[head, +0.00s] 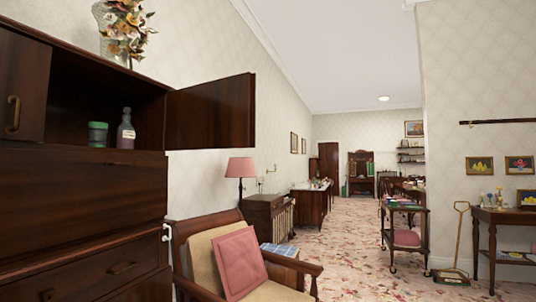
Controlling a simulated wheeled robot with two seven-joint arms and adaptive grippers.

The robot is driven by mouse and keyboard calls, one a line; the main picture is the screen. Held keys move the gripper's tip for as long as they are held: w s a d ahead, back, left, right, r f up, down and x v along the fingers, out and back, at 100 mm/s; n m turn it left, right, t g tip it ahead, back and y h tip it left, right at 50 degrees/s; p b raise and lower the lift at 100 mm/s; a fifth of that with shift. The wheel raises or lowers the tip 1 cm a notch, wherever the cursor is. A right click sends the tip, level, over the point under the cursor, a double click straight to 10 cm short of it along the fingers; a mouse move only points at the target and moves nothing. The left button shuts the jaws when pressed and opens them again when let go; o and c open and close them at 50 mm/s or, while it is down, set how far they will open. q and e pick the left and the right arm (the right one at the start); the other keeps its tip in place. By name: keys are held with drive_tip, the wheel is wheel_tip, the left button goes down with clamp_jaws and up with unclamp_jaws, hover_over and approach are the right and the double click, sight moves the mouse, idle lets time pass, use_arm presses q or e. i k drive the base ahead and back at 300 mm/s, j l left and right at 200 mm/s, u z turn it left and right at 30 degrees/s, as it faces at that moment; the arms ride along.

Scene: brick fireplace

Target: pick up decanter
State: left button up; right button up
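A clear, pale purplish bottle with a narrow neck (126,132) stands upright in the open upper compartment of a dark wooden cabinet (75,190) at the left. It is the thing here that looks most like a decanter, but I cannot be sure. A green jar (97,134) stands just left of it, with a small gap between them. The cabinet's right door (212,114) is swung open. Neither of my grippers is in view.
A wooden armchair with a pink cushion (240,262) stands right of the cabinet. A pink lamp (240,168) and a low cabinet (268,215) are behind it. A wheeled trolley (407,211) stands farther right. Patterned floor (370,275) is clear in the middle.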

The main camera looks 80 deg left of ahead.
sight(126, 132)
drive_tip(key=u, duration=3.85)
drive_tip(key=i+l+z, duration=0.25)
drive_tip(key=i+l, duration=0.4)
